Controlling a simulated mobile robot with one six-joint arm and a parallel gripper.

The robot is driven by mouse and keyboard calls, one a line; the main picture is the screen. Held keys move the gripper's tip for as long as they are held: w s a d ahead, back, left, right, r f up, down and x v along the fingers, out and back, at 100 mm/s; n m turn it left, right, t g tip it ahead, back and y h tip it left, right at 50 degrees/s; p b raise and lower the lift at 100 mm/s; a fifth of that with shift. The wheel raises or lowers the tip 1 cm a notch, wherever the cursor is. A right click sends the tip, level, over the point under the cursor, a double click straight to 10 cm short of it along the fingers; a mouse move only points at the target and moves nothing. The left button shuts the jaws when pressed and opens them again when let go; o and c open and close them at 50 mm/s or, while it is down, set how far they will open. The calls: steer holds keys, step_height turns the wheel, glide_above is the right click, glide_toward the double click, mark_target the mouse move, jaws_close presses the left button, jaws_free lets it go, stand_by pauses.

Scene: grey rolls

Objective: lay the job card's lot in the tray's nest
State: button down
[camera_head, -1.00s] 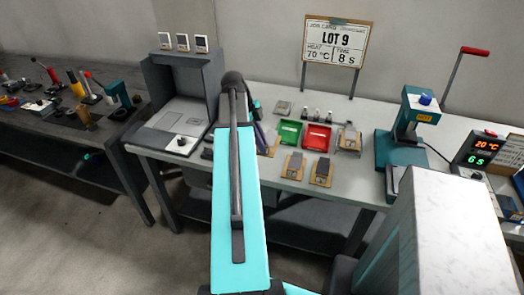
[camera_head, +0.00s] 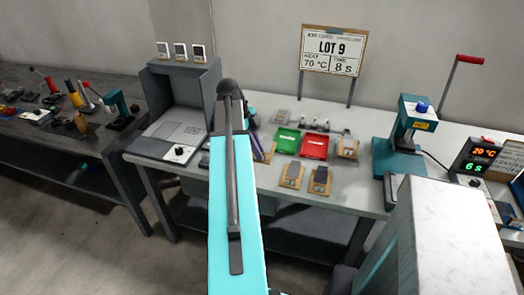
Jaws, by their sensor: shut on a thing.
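The job card (camera_head: 333,48) stands on two posts at the back of the bench and reads LOT 9, heat 70 °C, time 8 s. A green tray (camera_head: 287,141) and a red tray (camera_head: 315,146) lie side by side on the bench. Grey pieces on tan bases lie in front, at left (camera_head: 291,176) and right (camera_head: 319,178); another (camera_head: 347,147) is right of the red tray. Their lot marks are too small to read. My arm reaches up the middle of the view; my gripper's fingers and anything in them are hidden behind it.
A teal lever press (camera_head: 402,140) stands right of the trays, beside a display (camera_head: 478,155) showing 20 °C and 6 s. A dark side bench (camera_head: 60,135) holds several tools.

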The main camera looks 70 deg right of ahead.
steer(key=w+a+r+n+t+h, duration=0.1)
steer(key=w+a+n+t, duration=0.1)
steer(key=w+a+n, duration=0.7)
steer(key=w+a+r+n+t+h, duration=0.15)
steer(key=w+a, duration=0.25)
steer(key=w, duration=0.8)
steer(key=w+a+r+n+t+h, duration=0.1)
steer(key=w+a+r+n+h, duration=0.1)
steer(key=w+a+n, duration=0.7)
steer(key=w+a+r+n+t+y, duration=0.1)
steer(key=w+a+n, duration=0.4)
steer(key=a, duration=0.6)
steer(key=w+a+r+n+t+y, duration=0.2)
steer(key=w+a+n, duration=0.3)
steer(key=a, duration=0.7)
steer(key=w+a+r+n+t+y, duration=0.1)
steer(key=w+a+n, duration=0.4)
steer(key=a, duration=0.7)
steer(key=shift+w+r+y, duration=0.45)
steer(key=shift+w+r, duration=0.45)
steer(key=shift+r, duration=0.05)
steer(key=shift+d+n+t, duration=0.1)
steer(key=shift+n+t, duration=0.15)
steer(key=shift+t, duration=0.1)
